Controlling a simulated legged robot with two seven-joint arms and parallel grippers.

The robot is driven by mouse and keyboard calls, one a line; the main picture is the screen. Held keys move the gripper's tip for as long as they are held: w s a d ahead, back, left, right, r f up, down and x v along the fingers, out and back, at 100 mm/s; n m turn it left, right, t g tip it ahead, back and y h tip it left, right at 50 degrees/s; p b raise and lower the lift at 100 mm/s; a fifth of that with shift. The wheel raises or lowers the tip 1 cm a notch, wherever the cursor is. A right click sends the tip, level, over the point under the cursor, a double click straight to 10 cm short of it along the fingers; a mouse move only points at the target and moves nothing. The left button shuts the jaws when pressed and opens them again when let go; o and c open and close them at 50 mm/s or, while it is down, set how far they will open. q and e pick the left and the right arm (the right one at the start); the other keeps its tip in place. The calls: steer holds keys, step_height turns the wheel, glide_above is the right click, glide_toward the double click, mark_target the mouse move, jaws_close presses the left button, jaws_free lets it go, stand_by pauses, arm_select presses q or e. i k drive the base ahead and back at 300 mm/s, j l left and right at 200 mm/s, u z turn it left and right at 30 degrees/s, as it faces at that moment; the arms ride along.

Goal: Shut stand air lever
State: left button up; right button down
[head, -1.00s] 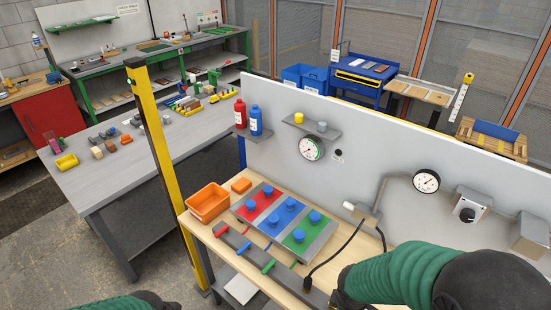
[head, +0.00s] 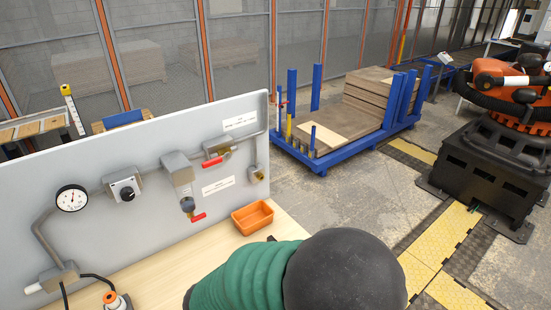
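The stand's upright grey panel (head: 120,190) carries a pipe run. An upper red lever (head: 217,161) sits on a grey valve body (head: 217,148) near the panel's right end, roughly along the pipe and slightly tilted. I cannot tell from the labels which one is the air lever. My arm in a green sleeve, apparently the right one, crosses the bottom middle, apart from both levers in the picture. Its gripper does not show. My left gripper is out of view.
An orange bin (head: 252,217) stands on the wooden bench top (head: 150,265) right of the levers. A round gauge (head: 72,198) and a black knob box (head: 124,188) are on the panel. A blue cart with boards (head: 345,150) and an orange robot arm (head: 510,75) stand beyond.

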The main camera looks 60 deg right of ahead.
mark_target(212, 162)
steer(key=z, duration=1.4)
